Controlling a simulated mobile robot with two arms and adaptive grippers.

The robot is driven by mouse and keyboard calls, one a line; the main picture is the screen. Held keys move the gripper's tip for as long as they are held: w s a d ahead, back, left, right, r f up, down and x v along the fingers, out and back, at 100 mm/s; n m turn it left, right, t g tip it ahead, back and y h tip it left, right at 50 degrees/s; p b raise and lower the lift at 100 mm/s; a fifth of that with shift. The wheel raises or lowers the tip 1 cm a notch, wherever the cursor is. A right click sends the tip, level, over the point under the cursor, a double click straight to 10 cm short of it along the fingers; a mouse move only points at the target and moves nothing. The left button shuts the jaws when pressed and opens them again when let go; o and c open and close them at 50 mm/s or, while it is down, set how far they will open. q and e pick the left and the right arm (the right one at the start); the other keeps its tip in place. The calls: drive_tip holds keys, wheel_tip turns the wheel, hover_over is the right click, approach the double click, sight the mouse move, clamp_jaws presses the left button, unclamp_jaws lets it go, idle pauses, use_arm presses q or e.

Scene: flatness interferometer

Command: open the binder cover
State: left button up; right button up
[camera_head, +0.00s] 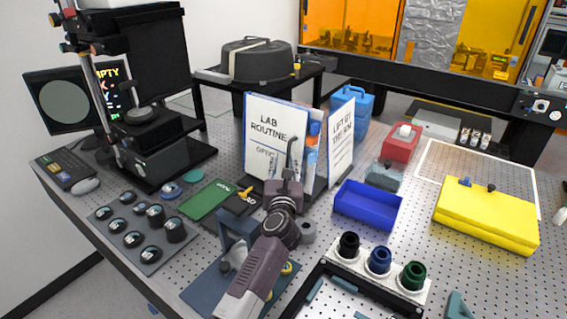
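A white, blue-edged panel reading "LAB ROUTINE" (262,125) stands upright near the middle of the bench. To its right is a second upright white panel with large lettering (341,143), and coloured items show between the two. I cannot tell for certain which panel is the binder cover. My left gripper (293,148) comes up from the bottom, in front of the lower right part of the "LAB ROUTINE" panel and hiding some of it. One dark hooked finger shows; contact with the panel and the finger gap cannot be told. My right gripper is not in view.
A blue open tray (368,205) and a yellow case (487,215) lie to the right. A green mat (207,200) and a tray of lenses (150,252) lie left.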

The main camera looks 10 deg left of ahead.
use_arm(q)
drive_tip(key=s+d, duration=0.2)
drive_tip(key=s, duration=1)
idle(0.5)
